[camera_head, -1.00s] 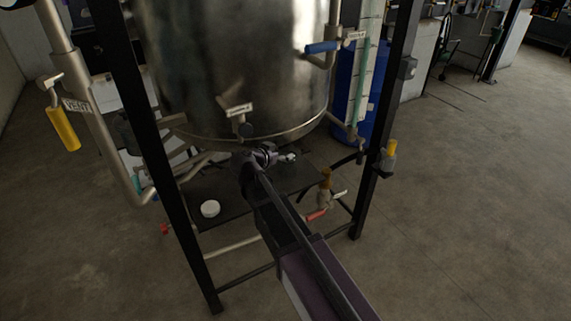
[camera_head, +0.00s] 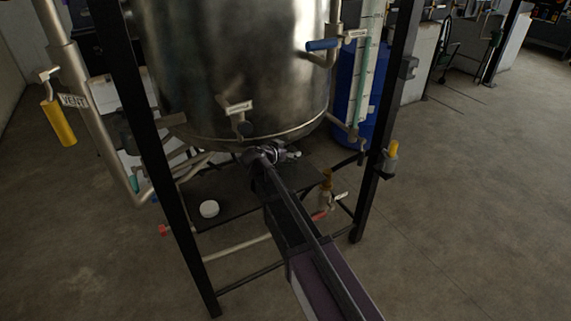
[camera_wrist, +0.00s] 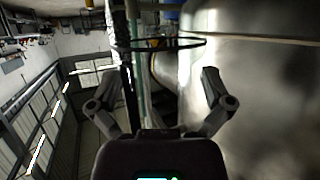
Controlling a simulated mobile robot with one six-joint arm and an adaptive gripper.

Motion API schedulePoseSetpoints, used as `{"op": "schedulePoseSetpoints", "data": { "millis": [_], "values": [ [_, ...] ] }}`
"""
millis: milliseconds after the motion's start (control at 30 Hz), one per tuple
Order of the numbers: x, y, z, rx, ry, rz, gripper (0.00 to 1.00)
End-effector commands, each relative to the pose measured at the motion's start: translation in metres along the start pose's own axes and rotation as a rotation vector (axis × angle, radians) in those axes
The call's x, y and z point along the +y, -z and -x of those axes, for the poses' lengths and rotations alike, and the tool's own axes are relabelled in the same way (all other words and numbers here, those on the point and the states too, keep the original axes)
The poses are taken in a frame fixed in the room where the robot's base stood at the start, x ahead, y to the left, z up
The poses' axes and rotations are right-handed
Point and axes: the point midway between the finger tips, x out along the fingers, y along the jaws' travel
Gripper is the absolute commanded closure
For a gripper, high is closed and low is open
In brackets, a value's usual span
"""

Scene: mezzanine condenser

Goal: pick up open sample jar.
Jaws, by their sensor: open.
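My gripper (camera_head: 284,154) is under the round bottom of the steel vessel, above the dark shelf. In the wrist view its two fingers (camera_wrist: 162,82) stand wide apart. A thin dark ring (camera_wrist: 160,49) shows beyond and between the fingertips. I cannot tell whether it is the rim of a clear jar. A small white round thing (camera_head: 209,209) sits on the left part of the shelf, to the left of my gripper and apart from it. It is too small to tell whether it is the open sample jar or a lid.
The steel vessel (camera_head: 235,70) hangs close above my gripper. Black frame legs (camera_head: 160,170) stand on both sides of the dark shelf (camera_head: 235,200). A valve with a red handle (camera_head: 319,215) is to the right. A blue drum (camera_head: 348,85) stands behind.

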Motion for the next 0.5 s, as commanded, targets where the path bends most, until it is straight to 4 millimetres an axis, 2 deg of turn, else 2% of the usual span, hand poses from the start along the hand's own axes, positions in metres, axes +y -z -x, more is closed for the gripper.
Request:
{"op": "schedulePoseSetpoints", "data": {
  "millis": [400, 500],
  "values": [
    [0.0002, 0.0002, 0.0003, 0.000, -0.001, 0.000, 0.00],
    [0.0003, 0.0002, 0.0003, 0.000, -0.001, 0.000, 0.30]
  ]
}}
